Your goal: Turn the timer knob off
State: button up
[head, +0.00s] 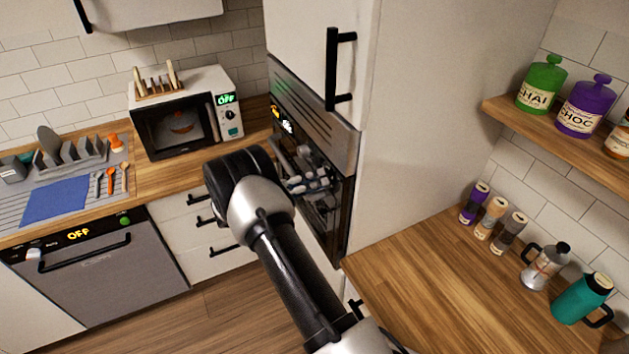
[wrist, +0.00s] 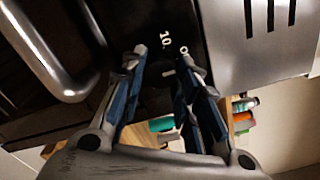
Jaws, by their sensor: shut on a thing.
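The built-in oven (head: 318,118) sits in the tall white cabinet, with a small lit display (head: 287,126) at the left of its control panel. My gripper (head: 308,183) is at the oven front, below the display. In the wrist view my gripper (wrist: 163,66) has its two blue-padded fingers on either side of the dark timer knob (wrist: 168,73), shut on it. White dial markings, "10" and part of another mark, show just beyond the fingertips. The knob is mostly hidden by the fingers, so its pointer cannot be read.
A metal bar handle (wrist: 68,88) is close left of my fingers in the wrist view. A microwave (head: 185,115) and a dishwasher (head: 100,262), both showing OFF, stand at left. The right counter (head: 430,290) holds jars, a moka pot (head: 545,266) and a teal jug (head: 582,298).

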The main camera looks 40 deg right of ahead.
dwell(0.3)
jog(key=o, duration=1.1)
jog(key=shift+c, duration=0.2)
jog(key=v, duration=1.2)
